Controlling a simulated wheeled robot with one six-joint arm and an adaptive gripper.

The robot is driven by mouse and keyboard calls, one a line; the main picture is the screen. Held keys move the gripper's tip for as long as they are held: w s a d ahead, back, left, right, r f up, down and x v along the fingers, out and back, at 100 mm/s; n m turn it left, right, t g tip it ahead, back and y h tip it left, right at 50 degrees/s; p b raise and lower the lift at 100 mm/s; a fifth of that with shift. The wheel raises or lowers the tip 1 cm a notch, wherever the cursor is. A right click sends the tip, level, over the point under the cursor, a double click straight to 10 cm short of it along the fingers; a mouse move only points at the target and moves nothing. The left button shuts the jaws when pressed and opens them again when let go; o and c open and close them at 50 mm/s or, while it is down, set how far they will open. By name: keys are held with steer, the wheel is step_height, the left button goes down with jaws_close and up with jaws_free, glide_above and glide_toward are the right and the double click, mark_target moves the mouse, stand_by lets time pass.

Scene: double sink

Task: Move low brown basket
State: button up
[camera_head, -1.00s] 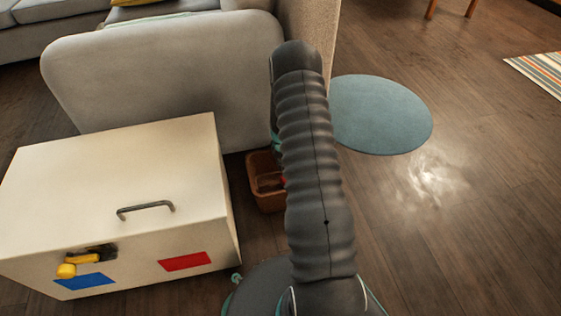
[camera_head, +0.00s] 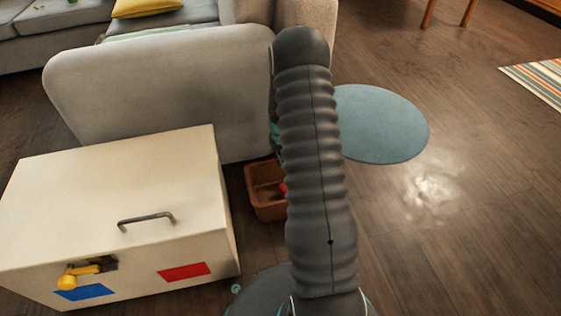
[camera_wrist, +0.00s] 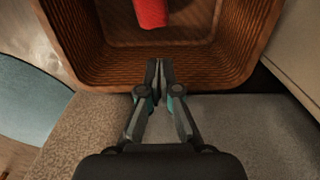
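The low brown basket (camera_head: 262,192) stands on the floor between the white box and my arm in the head view; my arm covers its right side. In the wrist view the woven basket (camera_wrist: 90,65) fills the upper part, with a red thing (camera_wrist: 151,12) inside it. My gripper (camera_wrist: 160,68) shows at the basket's near wall, its two fingers close together with only a thin gap. I see nothing between the fingertips. I cannot tell if they touch the wall. In the head view the gripper is hidden behind my arm.
A white box (camera_head: 110,190) with a handle stands left of the basket. A grey sofa (camera_head: 160,85) is right behind it. A round blue rug (camera_head: 380,125) lies to the right, and the wooden floor (camera_head: 450,230) there is clear.

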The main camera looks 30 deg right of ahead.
steer(key=o, duration=0.4)
steer(key=shift+r, duration=0.15)
steer(key=shift+o, duration=0.8)
steer(key=a+r+t, duration=0.1)
steer(key=a+r, duration=0.4)
steer(key=r, duration=0.9)
steer(key=shift+s+a+r+n, duration=0.15)
steer(key=shift+s+a+n, duration=0.05)
steer(key=shift+s+n, duration=0.25)
steer(key=s+a+r+t, duration=0.1)
steer(key=s+a+r, duration=0.35)
steer(key=r, duration=0.25)
steer(key=s+a+r+n+t, duration=0.1)
steer(key=s+a+r, duration=0.3)
steer(key=s+r, duration=0.25)
steer(key=s+a+r+t, duration=0.1)
steer(key=s+a+r, duration=0.35)
steer(key=r, duration=0.35)
steer(key=s+a+r+n+t, duration=0.1)
steer(key=s+a+r, duration=0.1)
steer(key=s, duration=1)
steer(key=shift+s+a+t, duration=0.25)
steer(key=shift+a+t, duration=0.05)
steer(key=shift+a, duration=0.5)
steer(key=shift+a, duration=0.15)
